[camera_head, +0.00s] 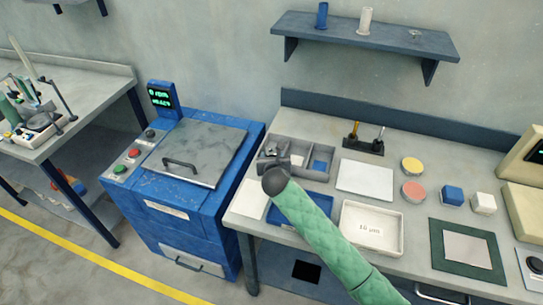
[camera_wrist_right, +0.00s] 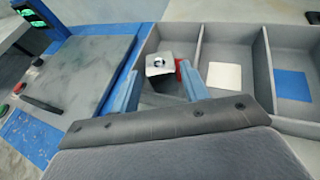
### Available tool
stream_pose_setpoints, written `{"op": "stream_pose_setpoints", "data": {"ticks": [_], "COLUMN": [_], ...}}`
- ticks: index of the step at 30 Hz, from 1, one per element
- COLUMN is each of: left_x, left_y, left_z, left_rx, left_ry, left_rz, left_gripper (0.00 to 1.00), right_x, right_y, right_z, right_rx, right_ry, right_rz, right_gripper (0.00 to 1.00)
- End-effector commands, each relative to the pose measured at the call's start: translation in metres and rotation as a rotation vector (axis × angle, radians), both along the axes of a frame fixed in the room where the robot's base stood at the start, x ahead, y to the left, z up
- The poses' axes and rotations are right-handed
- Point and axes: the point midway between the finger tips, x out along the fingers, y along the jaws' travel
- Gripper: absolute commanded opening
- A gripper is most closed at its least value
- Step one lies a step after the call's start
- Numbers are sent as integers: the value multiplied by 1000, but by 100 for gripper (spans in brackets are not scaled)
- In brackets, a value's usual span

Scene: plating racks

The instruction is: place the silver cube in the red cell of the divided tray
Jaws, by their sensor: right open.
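The divided grey tray (camera_head: 330,160) stands on the bench; its cells show in the wrist view (camera_wrist_right: 201,45). The silver cube (camera_wrist_right: 158,68), with a bright round spot on its top, sits inside the left cell. A strip of the red cell floor (camera_wrist_right: 182,66) shows beside it; the rest is hidden by the cube and my fingers. My right gripper (camera_wrist_right: 161,77) is open, one finger on each side of the cube, with visible gaps. In the head view my right gripper (camera_head: 275,156) is over the tray's left end and hides the cube. My left gripper is out of view.
The other cells hold a white pad (camera_wrist_right: 225,76) and a blue pad (camera_wrist_right: 293,85). Dividers and walls stand close to my fingers. A blue machine (camera_head: 180,190) is left of the bench. A white plate (camera_head: 366,180) and a white bin (camera_head: 371,228) lie to the right.

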Motion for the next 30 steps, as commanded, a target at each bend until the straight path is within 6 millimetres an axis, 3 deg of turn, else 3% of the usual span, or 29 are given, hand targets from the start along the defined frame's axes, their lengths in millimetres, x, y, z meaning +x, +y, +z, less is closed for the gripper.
{"op": "stream_pose_setpoints", "data": {"ticks": [3, 9, 15, 30], "left_x": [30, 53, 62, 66], "left_y": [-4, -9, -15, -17], "left_z": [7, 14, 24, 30], "left_rx": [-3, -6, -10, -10], "left_ry": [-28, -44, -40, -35], "left_rz": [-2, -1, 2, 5], "left_gripper": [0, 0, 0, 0], "right_x": [-22, -57, -81, -91], "right_y": [-2, -5, -7, -7], "right_z": [6, 21, 32, 38], "right_rx": [-1, 0, -1, 0], "right_ry": [-3, -2, -1, 0], "right_rz": [3, 1, 0, 0], "right_gripper": [45, 45, 45, 45]}}
